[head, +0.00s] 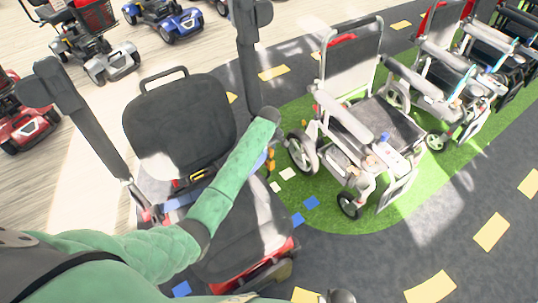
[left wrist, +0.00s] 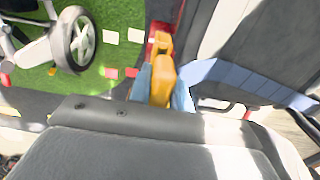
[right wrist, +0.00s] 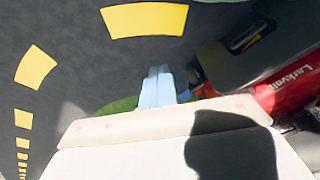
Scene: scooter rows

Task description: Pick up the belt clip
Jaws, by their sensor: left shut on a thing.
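The belt clip, a yellow-orange piece (left wrist: 162,82), sits between the light-blue fingers of my left gripper (left wrist: 163,92) in the left wrist view. The fingers are shut on it, one on each side. In the head view the orange clip (head: 270,159) shows just below my left wrist, beside the black scooter seat. A blue belt (left wrist: 245,82) runs from near the clip across the seat. Whether it joins the clip is hidden. My right gripper (right wrist: 158,88) shows in the right wrist view with its fingers together and nothing visible between them.
The seat's backrest (head: 180,125) and tall dark armrests stand around my left arm. A red scooter base (right wrist: 285,92) is near my right gripper. Folding wheelchairs (head: 355,120) stand on green turf to the right. Dark floor with yellow marks (head: 491,232) is open at lower right.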

